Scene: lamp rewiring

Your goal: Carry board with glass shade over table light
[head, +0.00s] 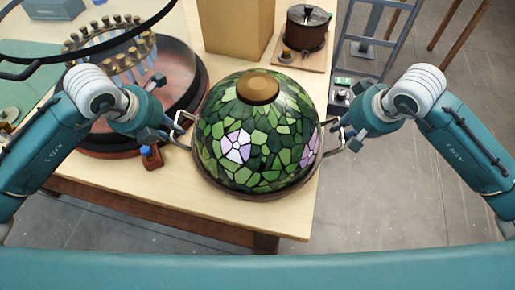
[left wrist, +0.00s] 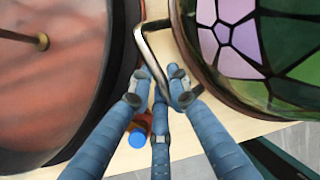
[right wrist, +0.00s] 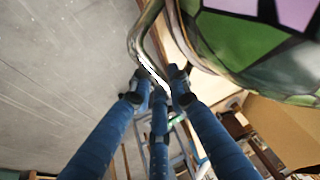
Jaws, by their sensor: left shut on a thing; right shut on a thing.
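The green stained-glass shade (head: 245,147) has pink and white flowers and a brown cap (head: 258,87). It sits dome up on a round brown board (head: 262,196) with a metal handle on each side. My left gripper (head: 174,130) is shut on the left handle, seen in the left wrist view (left wrist: 146,42). My right gripper (head: 340,133) is shut on the right handle, seen in the right wrist view (right wrist: 139,42). The board is over the table's front right part; I cannot tell whether it touches the table. I cannot clearly identify the table light.
A large round dark-rimmed dish (head: 190,72) stands close left of the shade, with a ring of brass-topped pieces (head: 105,45) behind. Behind are a cardboard box (head: 238,28) and a dark pot (head: 308,27).

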